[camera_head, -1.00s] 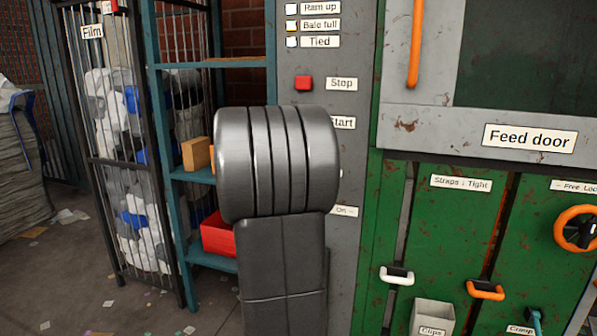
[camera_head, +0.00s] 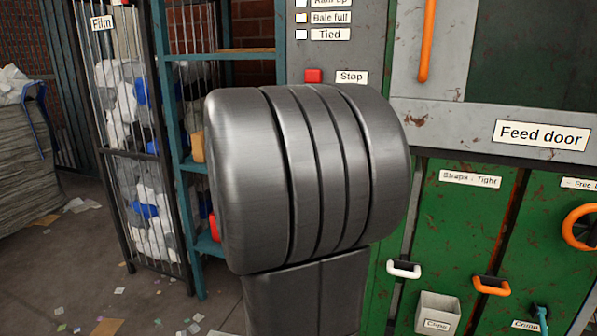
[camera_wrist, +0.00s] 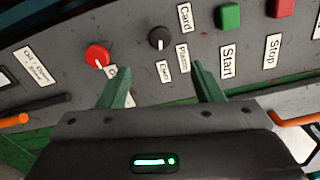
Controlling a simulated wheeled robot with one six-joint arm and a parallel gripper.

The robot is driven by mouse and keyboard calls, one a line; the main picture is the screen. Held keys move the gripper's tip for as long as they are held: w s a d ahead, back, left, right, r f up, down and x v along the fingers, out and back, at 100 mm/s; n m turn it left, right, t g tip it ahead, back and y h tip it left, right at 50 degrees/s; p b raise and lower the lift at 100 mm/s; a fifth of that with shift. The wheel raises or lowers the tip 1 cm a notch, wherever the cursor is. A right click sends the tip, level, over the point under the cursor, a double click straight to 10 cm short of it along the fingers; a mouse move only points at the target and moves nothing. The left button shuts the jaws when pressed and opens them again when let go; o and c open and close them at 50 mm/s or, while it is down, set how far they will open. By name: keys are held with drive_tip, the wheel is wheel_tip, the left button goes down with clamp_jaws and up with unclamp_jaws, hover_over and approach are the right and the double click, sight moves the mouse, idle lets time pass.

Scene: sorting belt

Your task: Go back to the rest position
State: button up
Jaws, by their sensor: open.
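My gripper (camera_wrist: 160,85) shows in the wrist view with its two green fingers apart and nothing between them. It points at the grey control panel (camera_wrist: 135,60). On the panel are a red knob (camera_wrist: 97,56), a black selector knob (camera_wrist: 159,38), a green Start button (camera_wrist: 229,16) and a red Stop button (camera_wrist: 280,7). The fingertips appear just below the two knobs in the picture; I cannot tell how near they are. In the head view my own arm hides my gripper and much of the panel; the red Stop button (camera_head: 313,76) shows above it.
A green baler with a Feed door label (camera_head: 541,135) stands on the right, with orange handles (camera_head: 490,286) and a Clips bin (camera_head: 437,312). A teal shelf (camera_head: 233,57) and a Film cage (camera_head: 140,150) are on the left. Scraps litter the open floor.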

drive_tip(key=shift+s+a, duration=0.2)
drive_tip(key=shift+s, duration=0.5)
drive_tip(key=b+x, duration=0.1)
drive_tip(key=x, duration=1.3)
drive_tip(key=shift+s, duration=0.1)
